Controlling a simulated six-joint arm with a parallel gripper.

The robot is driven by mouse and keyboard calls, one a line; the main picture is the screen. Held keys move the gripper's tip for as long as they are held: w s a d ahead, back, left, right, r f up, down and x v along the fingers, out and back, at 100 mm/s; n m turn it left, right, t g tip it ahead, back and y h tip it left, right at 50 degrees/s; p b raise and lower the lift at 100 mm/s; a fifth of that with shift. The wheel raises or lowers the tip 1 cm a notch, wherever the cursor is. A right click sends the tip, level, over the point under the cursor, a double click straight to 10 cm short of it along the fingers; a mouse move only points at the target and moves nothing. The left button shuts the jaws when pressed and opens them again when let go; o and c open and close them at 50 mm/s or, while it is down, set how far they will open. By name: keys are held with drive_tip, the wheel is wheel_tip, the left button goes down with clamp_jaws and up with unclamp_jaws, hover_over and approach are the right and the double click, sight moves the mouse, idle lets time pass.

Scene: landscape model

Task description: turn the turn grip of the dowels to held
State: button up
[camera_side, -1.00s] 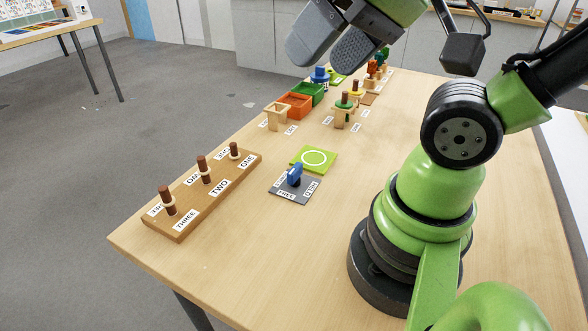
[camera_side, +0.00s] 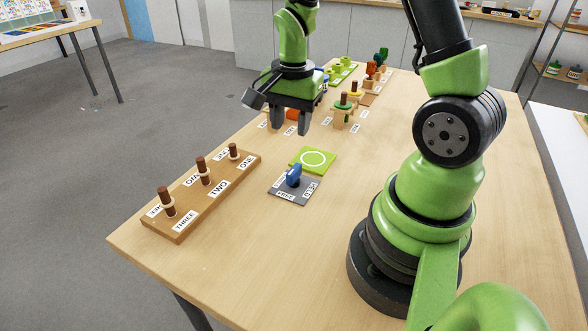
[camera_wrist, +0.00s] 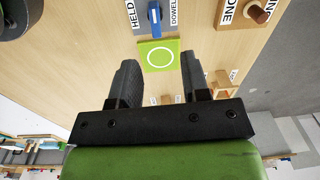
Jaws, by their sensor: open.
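The turn grip (camera_side: 294,176) is a small blue handle standing on a grey plate (camera_side: 288,195) with labels FREE and HELD. In the wrist view the turn grip (camera_wrist: 154,18) shows at the top, between the labels HELD and DOWEL. The wooden dowel board (camera_side: 205,196) stands to its left, with brown dowels in pale rings and labels ONE, TWO and THREE. My gripper (camera_side: 292,132) points down above the table, behind the turn grip and apart from it. In the wrist view my gripper (camera_wrist: 158,70) is open, with nothing between its fingers.
A green square pad with a white ring (camera_side: 313,159) lies just behind the grey plate. Behind my gripper are an orange box (camera_side: 292,128), a wooden stand (camera_side: 343,115) and several small models. The table in front of the plate is clear.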

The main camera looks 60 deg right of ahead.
sight(294, 168)
drive_tip(key=f, duration=0.1)
drive_tip(key=d+f+m, duration=0.1)
drive_tip(key=f, duration=0.1)
drive_tip(key=shift+s+g, duration=0.1)
drive_tip(key=shift+g, duration=0.2)
wheel_tip(294, 168, down, 9)
drive_tip(key=shift+f, duration=0.15)
clamp_jaws()
